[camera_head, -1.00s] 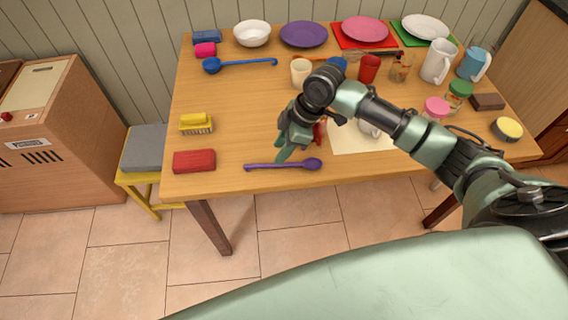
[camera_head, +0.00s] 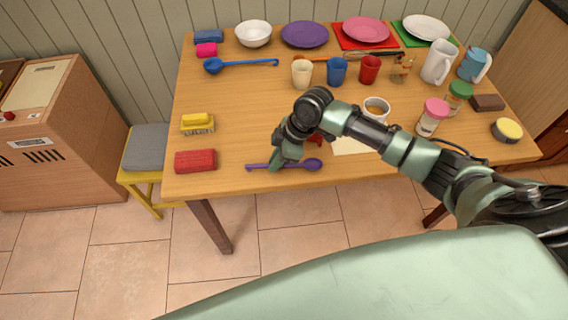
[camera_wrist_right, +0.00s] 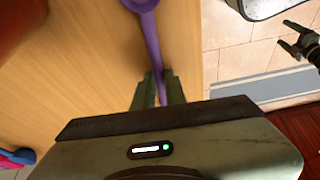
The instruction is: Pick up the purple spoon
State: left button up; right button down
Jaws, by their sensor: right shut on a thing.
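The purple spoon (camera_head: 312,164) lies along the table's front edge, its bowl to the right and its handle to the left. My right gripper (camera_head: 275,165) is down at the table, shut on the spoon's handle. In the right wrist view, the purple spoon (camera_wrist_right: 152,42) runs down between the two fingers of my right gripper (camera_wrist_right: 159,88). The spoon appears to be still at table level. My left gripper (camera_wrist_right: 288,36) shows small at the right of the wrist view, its fingers apart and empty. It is not in the head view.
The wooden table (camera_head: 240,130) also holds a red block (camera_head: 195,161), a yellow brush (camera_head: 197,123), a blue ladle (camera_head: 240,64), cups, jars and plates. A red thing (camera_head: 316,140) lies close behind my right gripper. A grey-topped stool (camera_head: 146,147) stands at the left.

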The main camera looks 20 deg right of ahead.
notch_tip(320, 180, up, 20)
jog(key=shift+b, duration=0.3)
dwell(0.7)
